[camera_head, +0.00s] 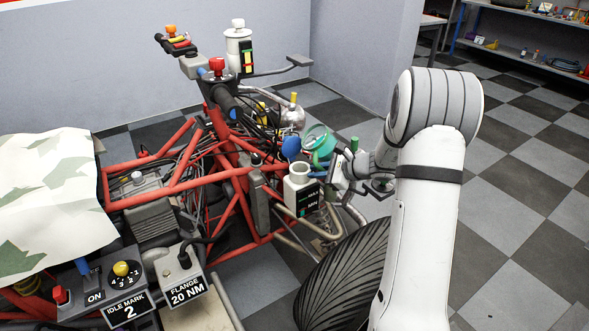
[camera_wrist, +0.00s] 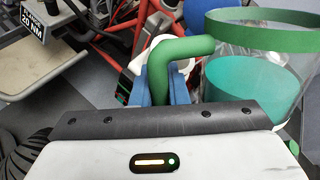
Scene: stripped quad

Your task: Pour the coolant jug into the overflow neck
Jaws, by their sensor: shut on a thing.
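The coolant jug (camera_head: 320,150) is clear with a green rim and teal liquid inside; it also shows at the right of the wrist view (camera_wrist: 262,85). My gripper (camera_wrist: 166,82) is shut on the jug's green handle (camera_wrist: 182,50), with blue fingers on both sides. The jug hangs above and just right of a white bottle (camera_head: 302,193), whose open, upright neck (camera_head: 300,170) is the overflow neck. The jug looks tilted toward the left in the head view. I cannot make out any liquid leaving it.
A red tube frame (camera_head: 185,170) with cables and an engine surrounds the bottle on the left. A blue round cap (camera_head: 290,147) is close to the jug's left side. A black tyre (camera_head: 345,275) lies below my arm. Open checkered floor (camera_head: 520,200) is at the right.

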